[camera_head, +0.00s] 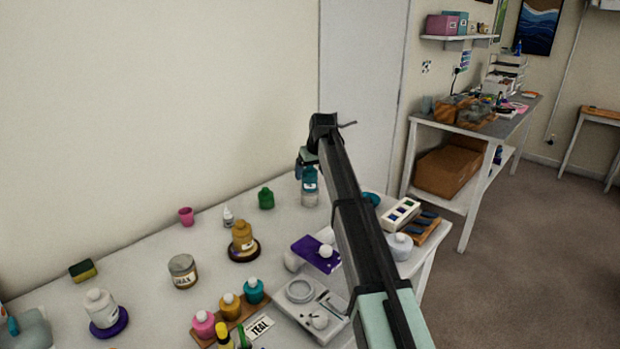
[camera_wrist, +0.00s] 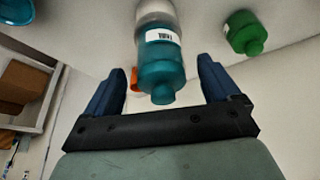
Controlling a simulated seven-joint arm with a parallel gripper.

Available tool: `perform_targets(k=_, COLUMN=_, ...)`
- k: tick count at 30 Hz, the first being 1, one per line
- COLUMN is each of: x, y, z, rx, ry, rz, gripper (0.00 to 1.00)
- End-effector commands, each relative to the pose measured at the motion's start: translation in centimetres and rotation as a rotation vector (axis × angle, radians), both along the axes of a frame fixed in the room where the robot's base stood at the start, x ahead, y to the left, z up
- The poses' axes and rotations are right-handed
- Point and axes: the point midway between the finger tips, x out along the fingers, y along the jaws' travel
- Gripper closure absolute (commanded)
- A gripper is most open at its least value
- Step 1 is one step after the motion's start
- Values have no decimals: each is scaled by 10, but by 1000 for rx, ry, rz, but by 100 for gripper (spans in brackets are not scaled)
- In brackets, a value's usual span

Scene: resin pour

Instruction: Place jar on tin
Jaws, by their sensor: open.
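A teal bottle-shaped jar (camera_head: 310,178) with a white label stands upright at the far end of the table. Its lower part, or something under it, is grey and see-through; I cannot tell which. My gripper (camera_head: 303,165) is at its upper part. In the wrist view, the teal jar (camera_wrist: 162,65) lies between the fingers of my open gripper (camera_wrist: 164,72), with gaps on both sides.
A green bottle (camera_head: 266,198) stands left of the teal jar and shows in the wrist view (camera_wrist: 244,32). A yellow bottle (camera_head: 243,236), a pink cup (camera_head: 186,217) and a small white bottle (camera_head: 228,217) stand nearby. A purple box (camera_head: 316,253) and a tray (camera_head: 283,306) are nearer my arm.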

Motion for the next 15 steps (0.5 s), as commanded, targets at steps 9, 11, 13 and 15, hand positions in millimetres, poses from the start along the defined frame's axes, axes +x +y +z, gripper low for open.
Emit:
perform_targets(k=9, x=-21, y=-9, z=53, rx=1, ry=-2, rz=0, gripper=11)
perform_targets(k=11, x=-23, y=-10, z=60, rx=0, ry=-1, rz=0, gripper=11)
perform_targets(k=13, x=-26, y=-11, z=66, rx=0, ry=0, rz=0, gripper=11)
perform_targets(k=15, x=-27, y=-11, z=70, rx=0, ry=0, rz=0, gripper=11)
